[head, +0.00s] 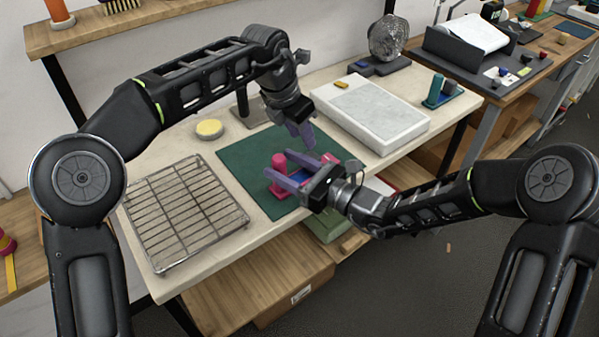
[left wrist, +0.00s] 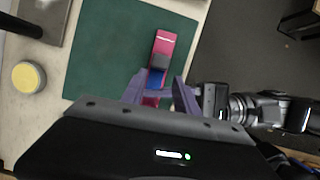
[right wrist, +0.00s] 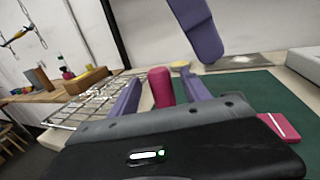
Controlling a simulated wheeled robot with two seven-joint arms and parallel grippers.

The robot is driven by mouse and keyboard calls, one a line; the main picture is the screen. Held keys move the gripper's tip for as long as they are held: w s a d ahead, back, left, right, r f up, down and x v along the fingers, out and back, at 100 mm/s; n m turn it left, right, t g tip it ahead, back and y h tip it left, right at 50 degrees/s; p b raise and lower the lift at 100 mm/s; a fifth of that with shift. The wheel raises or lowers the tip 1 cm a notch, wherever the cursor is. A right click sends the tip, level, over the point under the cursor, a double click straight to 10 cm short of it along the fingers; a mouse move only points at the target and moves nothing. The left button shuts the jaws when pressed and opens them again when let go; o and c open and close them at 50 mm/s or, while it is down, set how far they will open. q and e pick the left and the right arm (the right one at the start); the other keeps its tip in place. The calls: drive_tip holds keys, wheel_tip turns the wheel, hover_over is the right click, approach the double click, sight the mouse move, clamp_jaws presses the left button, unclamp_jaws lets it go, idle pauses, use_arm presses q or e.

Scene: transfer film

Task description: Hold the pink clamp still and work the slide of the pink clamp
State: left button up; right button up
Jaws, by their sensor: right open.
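The pink clamp (head: 284,190) lies on the green mat (head: 250,155), partly hidden by my right gripper. The left wrist view shows its pink bar (left wrist: 166,40) with a grey and blue part lower down. My right gripper (head: 283,164) is open, low over the mat. In the right wrist view an upright pink post (right wrist: 160,86) stands between its spread fingers, with gaps either side. My left gripper (head: 303,142) points down above the clamp's far side. Its fingers look spread in the left wrist view, with the clamp seen between them; contact is not visible.
A wire rack (head: 185,215) lies left of the mat. A yellow round tin (head: 209,128) sits behind it. A white slab (head: 372,115) is at the right, with a teal holder (head: 440,95) beyond. The mat's left part is free.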

drive_tip(key=shift+x, duration=0.85)
drive_tip(key=shift+c, duration=0.3)
clamp_jaws()
